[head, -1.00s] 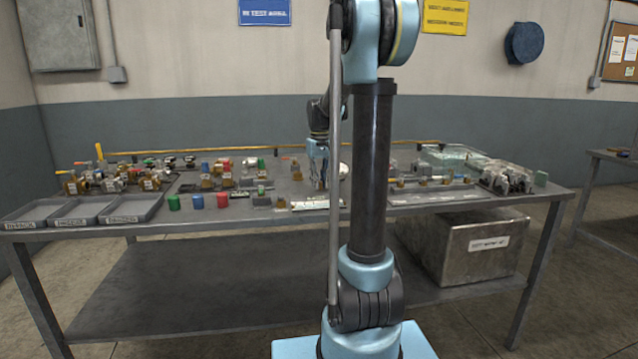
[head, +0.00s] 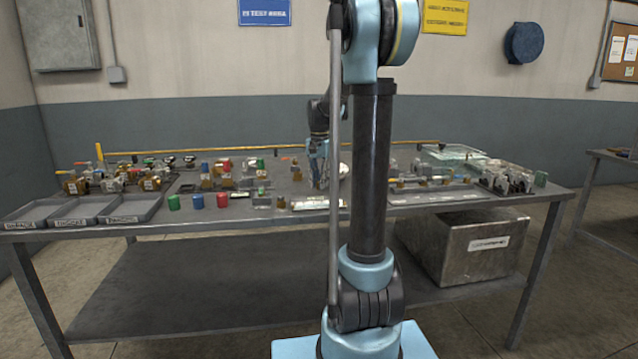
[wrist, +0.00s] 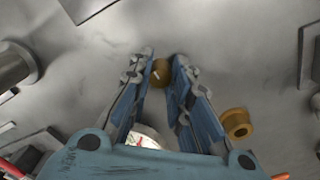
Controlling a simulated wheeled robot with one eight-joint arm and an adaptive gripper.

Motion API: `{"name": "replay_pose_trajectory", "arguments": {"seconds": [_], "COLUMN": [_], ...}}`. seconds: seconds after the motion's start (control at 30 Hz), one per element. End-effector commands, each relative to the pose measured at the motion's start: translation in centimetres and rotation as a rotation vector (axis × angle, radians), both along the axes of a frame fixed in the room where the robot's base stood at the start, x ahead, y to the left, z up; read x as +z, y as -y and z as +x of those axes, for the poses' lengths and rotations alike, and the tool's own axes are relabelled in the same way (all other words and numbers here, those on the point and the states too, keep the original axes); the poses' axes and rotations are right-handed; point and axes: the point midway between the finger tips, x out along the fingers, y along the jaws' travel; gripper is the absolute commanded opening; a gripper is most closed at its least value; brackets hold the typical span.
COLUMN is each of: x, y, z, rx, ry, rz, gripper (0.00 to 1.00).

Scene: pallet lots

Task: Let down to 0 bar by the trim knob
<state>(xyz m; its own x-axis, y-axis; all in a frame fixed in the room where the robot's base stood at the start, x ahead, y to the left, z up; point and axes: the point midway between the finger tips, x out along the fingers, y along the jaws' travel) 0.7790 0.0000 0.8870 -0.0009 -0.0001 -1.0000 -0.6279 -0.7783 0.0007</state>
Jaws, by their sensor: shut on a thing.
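My gripper (wrist: 160,78) reaches down to the bench with its two blue fingers close together. A small brass knob (wrist: 161,70) sits between the fingertips, and the gripper is shut on it. I take this to be the trim knob. A pale pointer or mark shows on the knob. A round white gauge dial (wrist: 146,138) lies partly hidden behind the gripper's palm, so its reading cannot be made out. In the head view my gripper (head: 318,185) is at the middle of the bench, too small there for the knob to be told apart.
A brass fitting (wrist: 237,123) stands right of the fingers in the wrist view. A grey cylinder (wrist: 16,65) is at the left. On the bench, grey trays (head: 85,211), valves and coloured caps (head: 197,202) stand left, and a metal fixture (head: 505,177) stands right.

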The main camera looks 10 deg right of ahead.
Motion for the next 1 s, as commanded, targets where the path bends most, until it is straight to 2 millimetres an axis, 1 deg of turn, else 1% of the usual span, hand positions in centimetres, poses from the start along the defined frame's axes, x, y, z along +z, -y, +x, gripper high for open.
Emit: {"name": "replay_pose_trajectory", "arguments": {"seconds": [0.03, 0.3, 0.8, 0.83, 0.87, 0.9, 1.0], "x": [0.1, 0.09, 0.07, 0.07, 0.07, 0.06, 0.05], "y": [-0.03, -0.04, -0.1, -0.11, -0.1, -0.09, -0.07], "z": [0.31, 0.3, 0.26, 0.25, 0.24, 0.22, 0.15], "rx": [-0.023, -0.105, -0.121, -0.121, -0.121, -0.121, -0.121], "ry": [0.006, 0.006, 0.005, 0.005, 0.004, 0.004, 0.003], "rz": [0.001, 0.001, 0.003, 0.003, 0.002, 0.002, 0.002], "gripper": [0.0, 0.0, 0.0, 0.23, 0.3, 0.39, 0.4]}}
